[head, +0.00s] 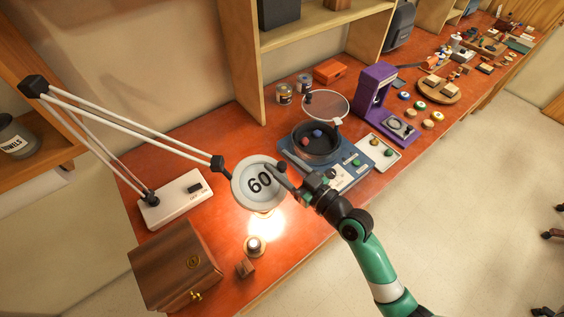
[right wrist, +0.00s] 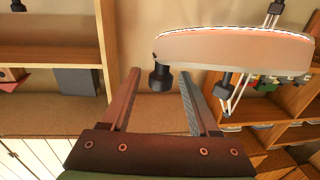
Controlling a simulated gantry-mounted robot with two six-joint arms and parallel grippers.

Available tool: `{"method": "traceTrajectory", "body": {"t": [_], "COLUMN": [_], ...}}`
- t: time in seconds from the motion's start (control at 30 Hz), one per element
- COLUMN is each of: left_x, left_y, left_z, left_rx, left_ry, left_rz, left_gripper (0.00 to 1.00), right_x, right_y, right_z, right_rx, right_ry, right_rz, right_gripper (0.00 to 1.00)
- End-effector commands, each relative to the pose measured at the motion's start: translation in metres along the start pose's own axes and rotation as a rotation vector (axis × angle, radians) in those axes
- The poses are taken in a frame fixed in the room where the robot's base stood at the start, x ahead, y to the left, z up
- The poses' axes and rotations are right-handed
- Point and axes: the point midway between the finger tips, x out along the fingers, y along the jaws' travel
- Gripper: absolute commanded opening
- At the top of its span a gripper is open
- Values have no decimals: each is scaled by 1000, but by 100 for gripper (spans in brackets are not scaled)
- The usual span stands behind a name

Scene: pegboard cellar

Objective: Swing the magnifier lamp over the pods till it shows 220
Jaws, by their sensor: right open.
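The magnifier lamp's round white head (head: 258,181) shows 60 and hangs at the end of a jointed arm over the front left of the bench, shining down. In the right wrist view the lamp head (right wrist: 235,48) is edge-on at the upper right, with a dark knob (right wrist: 162,77). My right gripper (head: 286,180) is open at the head's right edge. In the wrist view the knob appears between its fingertips; I cannot tell if they touch it. Coloured balls, perhaps the pods (head: 317,134), lie in a black dish right of the lamp. My left gripper is out of view.
The lamp's white base (head: 175,199) stands at left, a wooden box (head: 175,265) in front of it. A small lit item (head: 255,246) sits under the lamp. A purple stand (head: 374,92) and a white tray (head: 378,153) are right of the dish.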

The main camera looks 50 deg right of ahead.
Motion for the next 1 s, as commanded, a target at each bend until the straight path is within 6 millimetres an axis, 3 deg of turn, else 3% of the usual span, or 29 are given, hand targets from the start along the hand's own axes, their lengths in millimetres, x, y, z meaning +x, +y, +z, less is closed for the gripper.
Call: {"method": "traceTrajectory", "body": {"t": [0.17,0.2,0.53,1.0], "left_x": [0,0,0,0], "left_y": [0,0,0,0], "left_z": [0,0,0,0], "left_rx": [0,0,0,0], "left_ry": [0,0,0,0], "left_rz": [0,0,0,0], "left_gripper": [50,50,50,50], "right_x": [0,0,0,0], "right_y": [0,0,0,0], "right_z": [0,0,0,0], "right_rx": [0,0,0,0], "right_ry": [0,0,0,0], "right_rz": [0,0,0,0], "right_gripper": [61,57,0,0]}}
